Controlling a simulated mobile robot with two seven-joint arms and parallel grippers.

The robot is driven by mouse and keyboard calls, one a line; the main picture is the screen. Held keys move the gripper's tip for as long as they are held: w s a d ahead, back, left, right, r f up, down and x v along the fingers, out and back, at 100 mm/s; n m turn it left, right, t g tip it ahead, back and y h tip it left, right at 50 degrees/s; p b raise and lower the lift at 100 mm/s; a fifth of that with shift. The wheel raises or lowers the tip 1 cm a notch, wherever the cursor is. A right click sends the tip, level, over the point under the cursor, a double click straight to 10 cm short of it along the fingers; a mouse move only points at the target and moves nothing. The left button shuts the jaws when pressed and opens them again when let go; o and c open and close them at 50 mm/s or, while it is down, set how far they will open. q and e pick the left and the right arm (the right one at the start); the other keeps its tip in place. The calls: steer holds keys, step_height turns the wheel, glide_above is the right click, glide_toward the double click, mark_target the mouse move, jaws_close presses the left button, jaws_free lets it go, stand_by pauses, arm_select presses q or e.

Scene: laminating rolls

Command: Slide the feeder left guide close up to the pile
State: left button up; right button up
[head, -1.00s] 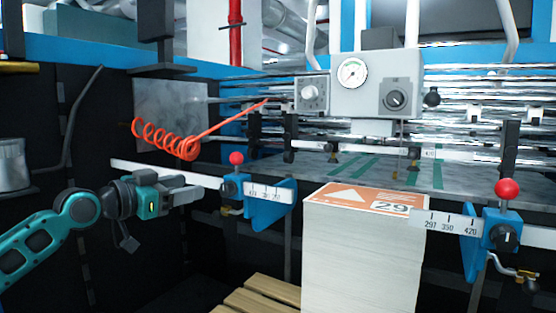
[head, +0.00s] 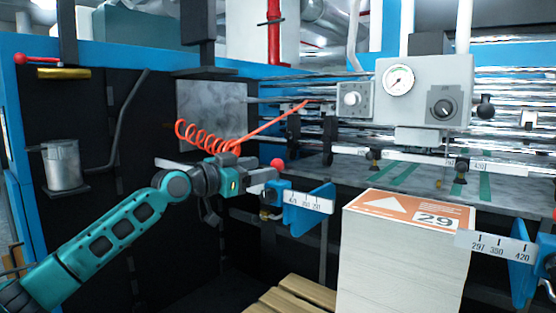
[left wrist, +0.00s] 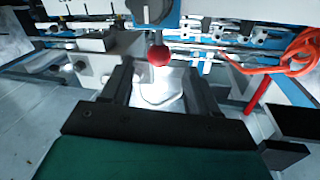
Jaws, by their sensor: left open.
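The feeder left guide (head: 308,213) is a blue block and plate with a red ball knob (head: 278,163) and a white scale. It stands left of the pile (head: 400,262), a tall white paper stack with an orange top sheet. A narrow dark gap shows between plate and pile. My left gripper (head: 270,180) is open at the guide's knob, partly covering the guide's block. In the left wrist view the red knob (left wrist: 158,54) lies ahead, between the lines of the two open fingers (left wrist: 160,82). Contact cannot be told. My right gripper is out of view.
The right guide (head: 525,262) with its scale stands right of the pile. A coiled orange hose (head: 205,138) hangs above my left arm. A grey gauge box (head: 425,90) is over the feed table. Wooden slats (head: 290,298) lie low, left of the pile.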

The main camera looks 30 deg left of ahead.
mark_target(278, 165)
arm_select(q)
steer(key=p+x, duration=0.1)
steer(key=x, duration=0.5)
steer(key=shift+w+d, duration=0.1)
steer(key=shift+w, duration=0.1)
jaws_close()
stand_by(0.5)
